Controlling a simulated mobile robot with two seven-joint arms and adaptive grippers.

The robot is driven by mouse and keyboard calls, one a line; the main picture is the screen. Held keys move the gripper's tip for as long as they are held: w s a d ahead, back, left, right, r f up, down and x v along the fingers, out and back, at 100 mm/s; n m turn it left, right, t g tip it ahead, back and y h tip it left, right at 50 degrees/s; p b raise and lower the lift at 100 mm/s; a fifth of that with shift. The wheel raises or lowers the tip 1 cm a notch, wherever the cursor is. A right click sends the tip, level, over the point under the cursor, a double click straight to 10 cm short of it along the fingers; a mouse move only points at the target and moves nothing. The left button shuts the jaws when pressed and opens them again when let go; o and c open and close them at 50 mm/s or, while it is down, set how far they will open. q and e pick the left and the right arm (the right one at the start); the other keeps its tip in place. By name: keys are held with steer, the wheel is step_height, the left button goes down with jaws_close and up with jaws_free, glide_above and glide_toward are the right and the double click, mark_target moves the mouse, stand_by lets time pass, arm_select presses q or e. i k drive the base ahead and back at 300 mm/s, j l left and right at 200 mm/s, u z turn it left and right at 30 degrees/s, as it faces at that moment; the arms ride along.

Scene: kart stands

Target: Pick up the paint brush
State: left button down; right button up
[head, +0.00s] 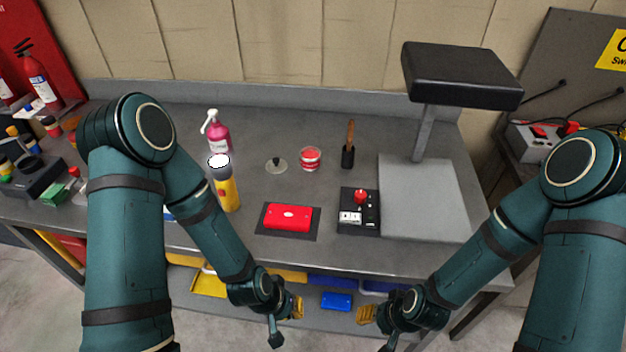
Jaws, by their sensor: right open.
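The paint brush (350,138) appears to be the thing with a brown wooden handle that stands upright toward the back of the grey workbench (265,120). Its lower end is black; I cannot tell whether that is bristles or a small holder. My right gripper (367,314), with yellow fingers, hangs in front of the bench's front edge, well short of the brush and empty. It is open. My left gripper (297,307) is also in front of the bench, apart from everything on top. Its finger gap is too small to read.
Near the brush are a red round tin (310,158), a small knobbed disc (276,165), a black box with a red knob (359,211) and a black-topped stand (425,200).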

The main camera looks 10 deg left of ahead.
mark_target(351, 125)
steer(key=k+u, duration=0.35)
steer(key=k+j+u, duration=0.1)
steer(key=u, duration=0.25)
steer(key=k+j+u, duration=0.15)
steer(key=u, duration=0.2)
steer(key=k, duration=0.1)
